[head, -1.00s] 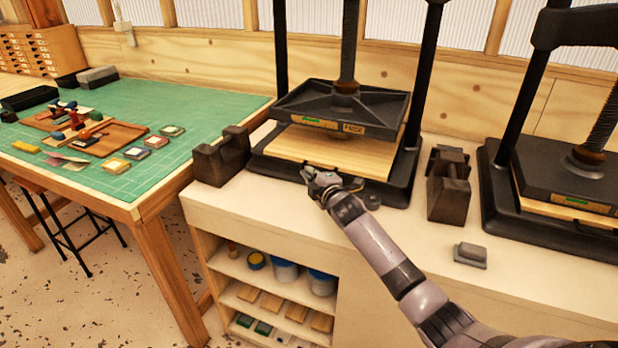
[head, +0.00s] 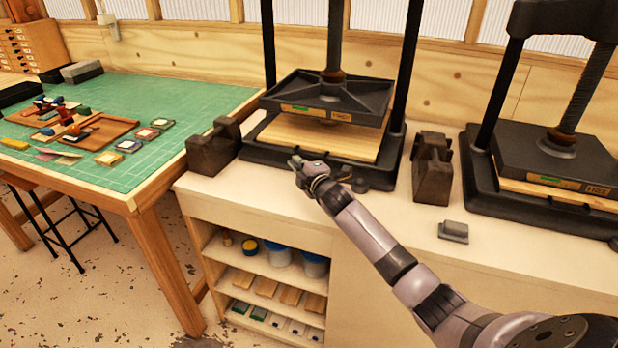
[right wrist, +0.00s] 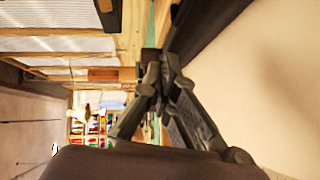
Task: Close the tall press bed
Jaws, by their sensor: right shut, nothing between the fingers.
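The tall press, in the middle of the head view, has a dark platen (head: 325,97) raised on a screw between two black posts. A pale wooden board (head: 320,137) lies on its black bed, and a clear gap shows between board and platen. My right gripper (head: 297,165) is shut and empty at the front edge of the bed, left of a dark knob-like part (head: 359,184). I cannot tell whether it touches the bed. In the right wrist view the closed fingers (right wrist: 157,58) point along the pale bench top. My left gripper is not in view.
A second press (head: 555,160) stands at the right with its platen low. Dark blocks (head: 213,147) and (head: 432,168) flank the tall press. A small grey block (head: 453,231) lies on the bench. A green-topped table (head: 165,95) stands left. Bench front is mostly clear.

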